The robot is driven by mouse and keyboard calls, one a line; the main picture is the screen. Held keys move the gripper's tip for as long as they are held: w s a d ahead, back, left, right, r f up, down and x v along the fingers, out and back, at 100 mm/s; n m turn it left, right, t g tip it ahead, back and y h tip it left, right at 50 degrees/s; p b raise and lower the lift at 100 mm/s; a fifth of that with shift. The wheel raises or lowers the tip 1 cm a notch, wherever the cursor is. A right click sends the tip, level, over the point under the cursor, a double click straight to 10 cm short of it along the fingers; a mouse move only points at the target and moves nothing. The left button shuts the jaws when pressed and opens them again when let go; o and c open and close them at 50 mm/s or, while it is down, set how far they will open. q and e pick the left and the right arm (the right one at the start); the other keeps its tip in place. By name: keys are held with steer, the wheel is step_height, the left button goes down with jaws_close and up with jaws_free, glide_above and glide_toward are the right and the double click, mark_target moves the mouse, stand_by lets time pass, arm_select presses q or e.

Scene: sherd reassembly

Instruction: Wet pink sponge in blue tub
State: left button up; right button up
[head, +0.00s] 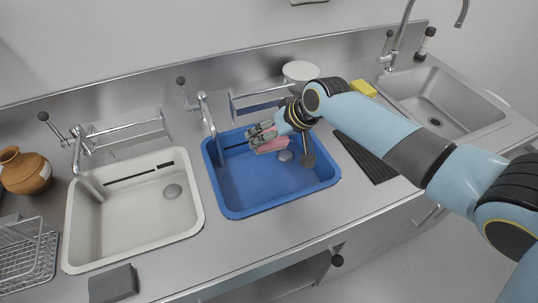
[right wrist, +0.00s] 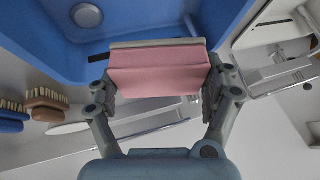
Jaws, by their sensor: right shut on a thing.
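The pink sponge (right wrist: 158,72) is between the two fingers of my right gripper (right wrist: 158,92) in the right wrist view, with a pale layer along one side. In the head view the right gripper (head: 264,136) is shut on the pink sponge (head: 272,145) over the blue tub (head: 240,203), towards its back. I cannot tell whether the sponge touches water or the tub. The blue tub also shows behind the sponge in the right wrist view (right wrist: 45,35). My left gripper is not in view.
A white tub (head: 95,240) with its own tap stands at the left. A yellow sponge (head: 363,88) and a white round bowl (head: 300,70) are at the back. A grey block (head: 113,283), a wire rack (head: 28,258) and a brown jar (head: 25,172) are at the left. A metal sink (head: 470,105) is at the right.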

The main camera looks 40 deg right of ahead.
step_height(320, 180, up, 4)
steer(key=p, duration=0.4)
steer(key=shift+r, duration=0.1)
stand_by(0.7)
